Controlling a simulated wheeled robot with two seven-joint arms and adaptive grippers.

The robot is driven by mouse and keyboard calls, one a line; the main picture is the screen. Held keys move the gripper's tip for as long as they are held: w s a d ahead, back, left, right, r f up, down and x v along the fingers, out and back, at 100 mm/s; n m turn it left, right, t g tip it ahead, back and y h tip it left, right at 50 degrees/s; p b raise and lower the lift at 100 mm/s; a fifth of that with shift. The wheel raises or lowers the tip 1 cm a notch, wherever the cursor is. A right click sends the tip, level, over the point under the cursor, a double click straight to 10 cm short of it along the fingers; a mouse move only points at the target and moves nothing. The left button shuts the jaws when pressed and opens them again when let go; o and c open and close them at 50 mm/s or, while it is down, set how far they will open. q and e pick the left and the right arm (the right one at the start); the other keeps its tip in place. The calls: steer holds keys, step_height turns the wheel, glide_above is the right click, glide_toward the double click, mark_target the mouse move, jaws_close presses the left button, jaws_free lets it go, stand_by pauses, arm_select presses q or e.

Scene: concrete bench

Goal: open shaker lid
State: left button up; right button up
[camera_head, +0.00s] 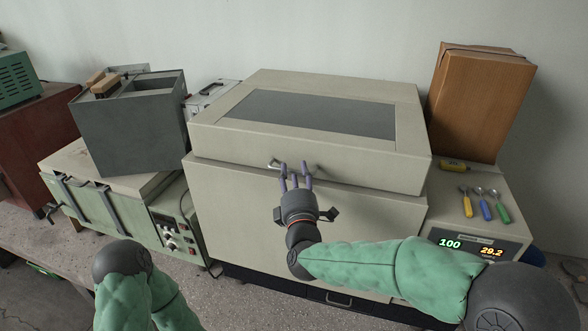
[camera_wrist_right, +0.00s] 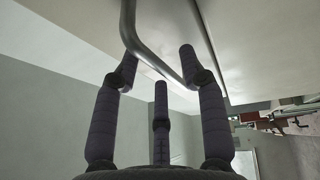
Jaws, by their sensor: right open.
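The shaker (camera_head: 250,195) is a large beige cabinet in the middle of the head view. Its lid (camera_head: 215,128), with a dark window, lies shut on top. A metal handle (camera_head: 276,166) sits on the lid's front face; it also shows as a bent grey bar in the right wrist view (camera_wrist_right: 128,25). My right gripper (camera_head: 294,172) is at the handle from the front, fingers open and pointing up at it. In the right wrist view the fingers (camera_wrist_right: 160,80) are spread below and around the bar; contact is unclear. My left arm shows at lower left, its gripper out of view.
A control panel (camera_head: 465,243) with lit digits is at the shaker's right, with several coloured-handled tools above it. A cardboard box (camera_head: 480,100) stands behind. A grey bin (camera_head: 130,125) stands on a pale green machine (camera_head: 120,205) at left. Concrete floor shows in front.

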steer(key=shift+x, duration=0.75)
jaws_close()
